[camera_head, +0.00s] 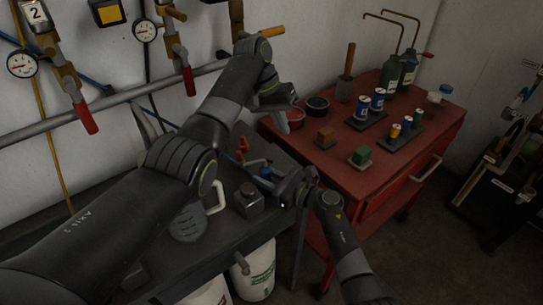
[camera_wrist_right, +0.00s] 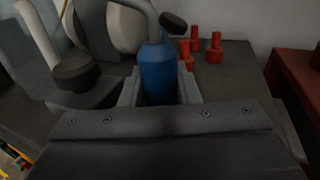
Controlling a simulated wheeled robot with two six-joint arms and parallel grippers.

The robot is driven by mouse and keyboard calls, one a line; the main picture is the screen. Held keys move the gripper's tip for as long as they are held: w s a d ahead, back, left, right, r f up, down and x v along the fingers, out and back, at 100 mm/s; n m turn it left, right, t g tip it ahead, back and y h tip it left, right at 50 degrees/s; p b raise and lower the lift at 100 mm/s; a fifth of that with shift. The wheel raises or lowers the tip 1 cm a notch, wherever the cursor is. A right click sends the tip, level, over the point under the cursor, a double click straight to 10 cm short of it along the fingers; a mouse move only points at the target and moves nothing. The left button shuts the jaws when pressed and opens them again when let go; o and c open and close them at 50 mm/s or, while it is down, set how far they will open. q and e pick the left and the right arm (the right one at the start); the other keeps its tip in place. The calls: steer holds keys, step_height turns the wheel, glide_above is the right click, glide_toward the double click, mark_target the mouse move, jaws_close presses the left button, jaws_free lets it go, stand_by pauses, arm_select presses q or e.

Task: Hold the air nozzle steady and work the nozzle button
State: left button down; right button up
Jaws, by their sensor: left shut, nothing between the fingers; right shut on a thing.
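The air nozzle (camera_wrist_right: 159,72) has a blue body with a grey bent tube at its top. A dark rounded piece (camera_wrist_right: 173,22), perhaps the nozzle button, sits beside the tube's base. My right gripper (camera_wrist_right: 160,92) is shut around the blue body, one finger on each side. In the head view the nozzle (camera_head: 265,173) is a small blue spot by my right gripper (camera_head: 283,186), over the dark bench. My left gripper (camera_head: 284,112) is shut and empty, higher up, above the bench's far right end and apart from the nozzle. Its fingertips are hard to make out.
The dark bench (camera_head: 240,230) holds a dark block with a round knob (camera_head: 249,198) and several red fittings (camera_wrist_right: 214,50). A red cart (camera_head: 400,155) with cans, bottles and small blocks stands at right. Wall pipes and gauges (camera_head: 146,30) line the back. White buckets (camera_head: 256,272) stand below.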

steer(key=o, duration=1.2)
steer(key=shift+c, duration=0.2)
